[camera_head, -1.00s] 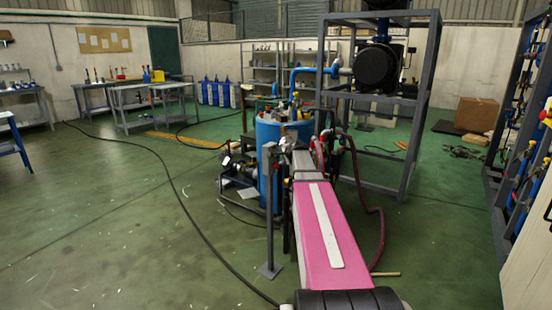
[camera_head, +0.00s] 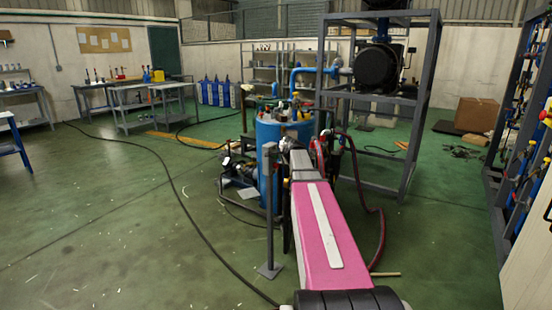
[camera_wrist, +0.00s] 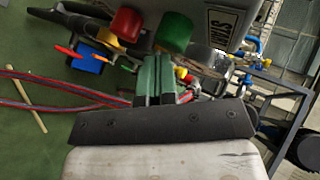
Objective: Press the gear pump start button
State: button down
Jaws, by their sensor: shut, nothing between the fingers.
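In the wrist view, a grey control box (camera_wrist: 205,62) fills the top and carries a green button (camera_wrist: 174,32), a red button (camera_wrist: 127,24) and a white label (camera_wrist: 232,22) whose letters look like START. My gripper (camera_wrist: 158,62) has green fingers, shut together and empty. Its tips are just below the green button in the picture; I cannot tell whether they touch it. In the head view, a grey post (camera_head: 269,210) stands left of my pink arm, and the arm's far end is close to the post's top. The buttons are not visible there.
A blue tank (camera_head: 268,140) with pipes stands behind the post. A grey steel frame (camera_head: 419,110) with a black motor (camera_head: 377,67) is to the right. A dark red hose (camera_head: 381,225) hangs beside my arm. The green floor at left is mostly clear.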

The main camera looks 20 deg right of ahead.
dwell(0.3)
jog(key=shift+s+d, duration=0.35)
jog(key=shift+s, duration=0.1)
jog(key=s+d, duration=0.3)
jog(key=s, duration=0.1)
jog(key=shift+s+d, duration=0.35)
jog(key=shift+s, duration=0.05)
dwell(0.4)
dwell(0.4)
jog(key=s+a+f+n+g+y, duration=0.1)
jog(key=s+a+f+n+g, duration=0.25)
jog(key=s+a+f, duration=0.4)
jog(key=s+a+f+n+g, duration=0.2)
jog(key=s+a+f+n, duration=0.2)
jog(key=s, duration=0.4)
jog(key=s+a+f+n+g+h, duration=0.1)
jog(key=s+a+f+n+g, duration=0.2)
jog(key=s+a+f, duration=0.3)
jog(key=s+a+f+n+g, duration=0.3)
jog(key=s+a+f+n, duration=0.2)
jog(key=s+a, duration=0.3)
jog(key=shift+s+f+h, duration=0.4)
jog(key=shift+s+f, duration=0.2)
jog(key=shift+s, duration=0.45)
